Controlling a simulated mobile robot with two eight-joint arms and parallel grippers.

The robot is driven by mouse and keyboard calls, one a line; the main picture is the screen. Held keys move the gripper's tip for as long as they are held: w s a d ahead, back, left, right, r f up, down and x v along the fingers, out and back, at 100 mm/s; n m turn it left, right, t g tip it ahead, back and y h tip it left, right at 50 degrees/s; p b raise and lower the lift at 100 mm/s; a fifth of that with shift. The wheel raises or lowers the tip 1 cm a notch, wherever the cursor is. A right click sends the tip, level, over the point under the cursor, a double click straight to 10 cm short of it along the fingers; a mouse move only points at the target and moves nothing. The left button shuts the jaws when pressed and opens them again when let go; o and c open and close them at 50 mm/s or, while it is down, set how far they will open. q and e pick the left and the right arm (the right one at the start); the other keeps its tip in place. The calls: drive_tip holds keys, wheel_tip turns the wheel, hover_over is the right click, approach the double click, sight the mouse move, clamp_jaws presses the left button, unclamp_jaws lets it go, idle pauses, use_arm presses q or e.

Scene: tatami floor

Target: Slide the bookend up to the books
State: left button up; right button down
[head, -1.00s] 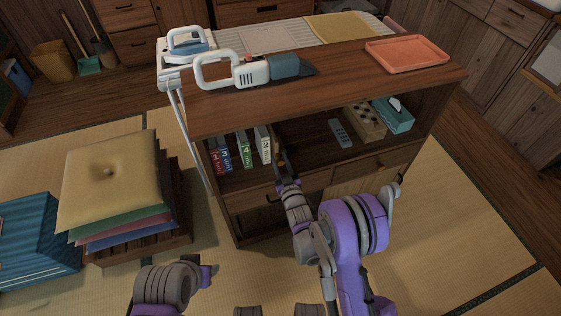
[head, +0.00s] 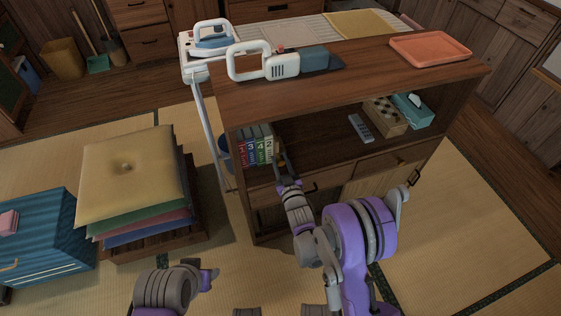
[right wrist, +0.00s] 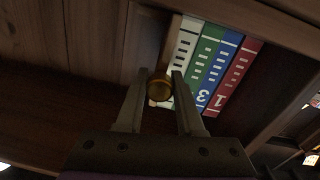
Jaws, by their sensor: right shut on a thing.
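A row of books (head: 254,146) stands upright at the left end of the open shelf. In the right wrist view their white, green, blue and red spines (right wrist: 209,62) stand side by side. The brown bookend (right wrist: 168,47) is beside the white book, with little or no gap showing. Its round brass knob (right wrist: 159,88) sits between the fingers of my right gripper (right wrist: 160,84), which is shut on it. In the head view my right gripper (head: 282,165) reaches into the shelf and hides part of the bookend. My left gripper (head: 209,277) is low in front, away from the shelf, its fingers unclear.
A remote (head: 361,128), a box with holes (head: 385,116) and a tissue box (head: 413,110) stand farther right on the shelf. A handheld vacuum (head: 285,64) and an orange tray (head: 430,48) are on top. Stacked cushions (head: 130,175) are at left.

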drive_tip(key=c, duration=0.5)
unclamp_jaws()
drive_tip(key=shift+d, duration=0.1)
drive_tip(key=v, duration=0.7)
drive_tip(key=shift+w, duration=0.1)
drive_tip(key=b+v, duration=0.2)
drive_tip(key=v, duration=0.2)
drive_tip(key=shift+b, duration=0.3)
